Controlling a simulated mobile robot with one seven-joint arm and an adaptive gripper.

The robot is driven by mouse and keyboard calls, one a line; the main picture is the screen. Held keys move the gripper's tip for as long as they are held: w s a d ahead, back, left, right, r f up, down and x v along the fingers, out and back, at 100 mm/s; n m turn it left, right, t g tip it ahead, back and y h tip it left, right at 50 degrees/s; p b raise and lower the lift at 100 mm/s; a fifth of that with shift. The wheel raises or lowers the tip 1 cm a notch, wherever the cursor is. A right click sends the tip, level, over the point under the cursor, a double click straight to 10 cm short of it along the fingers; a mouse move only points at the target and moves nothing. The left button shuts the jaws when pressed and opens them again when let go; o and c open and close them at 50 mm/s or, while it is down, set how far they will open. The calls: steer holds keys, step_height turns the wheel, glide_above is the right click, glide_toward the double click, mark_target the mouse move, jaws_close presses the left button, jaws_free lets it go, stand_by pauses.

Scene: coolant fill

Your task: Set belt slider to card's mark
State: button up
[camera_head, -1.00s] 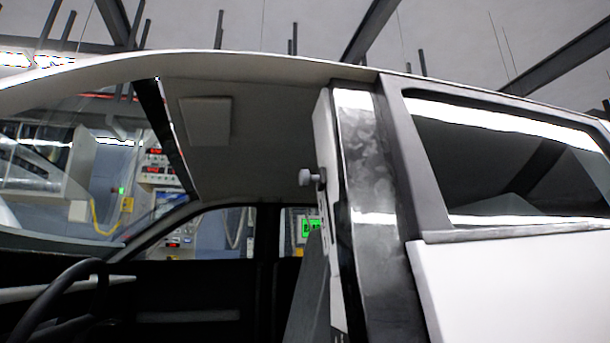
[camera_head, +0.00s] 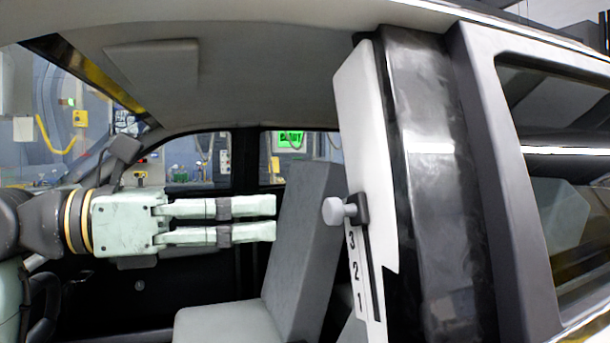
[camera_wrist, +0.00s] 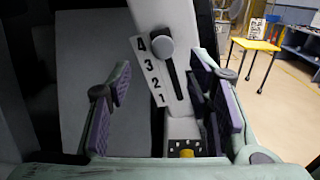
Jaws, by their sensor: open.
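The belt slider, a round grey knob (camera_head: 340,210), sits on a dark slot in the white door-pillar trim (camera_head: 362,110). The number strip (camera_head: 356,270) beside the slot shows 3, 2 and 1 below the knob. In the wrist view the knob (camera_wrist: 162,42) is level with the 4, at the top of the strip (camera_wrist: 152,72). My gripper (camera_head: 276,218) is open and empty, left of the knob and apart from it, with fingers pointing right. A white card with dark marks (camera_wrist: 256,27) stands at the back right; its mark is too small to read.
A grey seat (camera_head: 305,240) stands behind and below my gripper. The car roof (camera_head: 250,70) lies above, and the dark pillar (camera_head: 430,150) is right of the trim. A yellow table (camera_wrist: 256,45) stands outside the car.

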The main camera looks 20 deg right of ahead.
mark_target(327, 209)
steer(key=d+p, duration=0.2)
steer(key=d, duration=0.8)
steer(key=shift+d+p, duration=0.3)
steer(key=shift+p, duration=0.05)
steer(key=shift+c, duration=0.6)
jaws_close()
